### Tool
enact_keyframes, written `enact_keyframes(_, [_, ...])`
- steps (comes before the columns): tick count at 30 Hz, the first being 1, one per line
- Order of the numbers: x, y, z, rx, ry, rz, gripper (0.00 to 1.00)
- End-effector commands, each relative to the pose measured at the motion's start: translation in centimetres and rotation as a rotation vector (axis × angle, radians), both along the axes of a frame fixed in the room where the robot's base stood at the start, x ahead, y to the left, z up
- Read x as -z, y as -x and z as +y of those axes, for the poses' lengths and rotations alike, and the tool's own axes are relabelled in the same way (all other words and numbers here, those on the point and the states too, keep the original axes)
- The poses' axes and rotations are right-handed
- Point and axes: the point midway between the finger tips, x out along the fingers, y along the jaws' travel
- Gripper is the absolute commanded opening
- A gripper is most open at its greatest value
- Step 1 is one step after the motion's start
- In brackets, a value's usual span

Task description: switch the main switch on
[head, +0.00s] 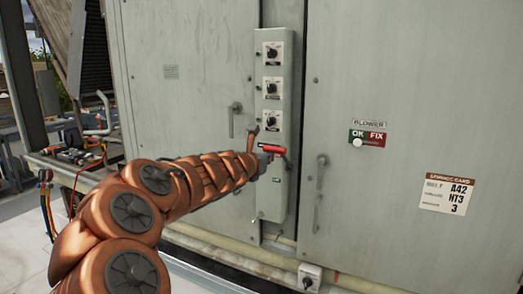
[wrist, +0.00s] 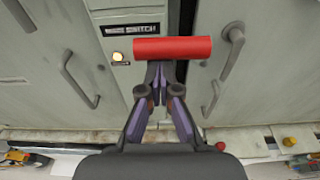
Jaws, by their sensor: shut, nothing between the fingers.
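The main switch has a red bar handle (wrist: 172,48), lying level across the view beneath a black label reading "MAIN SWITCH" (wrist: 159,28). A small lamp (wrist: 118,56) beside it glows. In the head view the red handle (head: 273,149) sits low on the narrow grey control panel (head: 270,205), tilted slightly. My gripper (wrist: 159,66) is shut and empty, its fingertips right at the handle's lower edge in the wrist view. I cannot tell whether they touch it. In the head view my arm hides most of the gripper.
Three black rotary knobs (head: 272,89) line the panel above the handle. Cabinet door handles (head: 234,118) (head: 319,172) flank it. A blower OK/FIX sign (head: 367,137) and a service card (head: 447,194) are on the right door. Pipes (head: 240,257) run along the base.

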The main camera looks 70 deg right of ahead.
Motion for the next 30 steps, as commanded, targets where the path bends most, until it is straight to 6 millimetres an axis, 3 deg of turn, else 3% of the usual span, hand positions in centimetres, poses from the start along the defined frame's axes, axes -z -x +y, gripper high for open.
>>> enact_keyframes(1, [-2.1, -0.7, 0.9, -0.007, 0.042, 0.002, 0.0])
enact_keyframes(8, [1.1, -0.8, 3.6, -0.01, 0.011, 0.003, 0.0])
enact_keyframes(9, [0.4, -0.9, 3.5, -0.011, 0.008, -0.001, 0.0])
enact_keyframes(16, [0.0, -0.6, 2.7, -0.004, -0.017, -0.001, 0.0])
enact_keyframes(30, [-4.8, -0.9, 5.2, -0.006, -0.021, 0.0, 0.0])
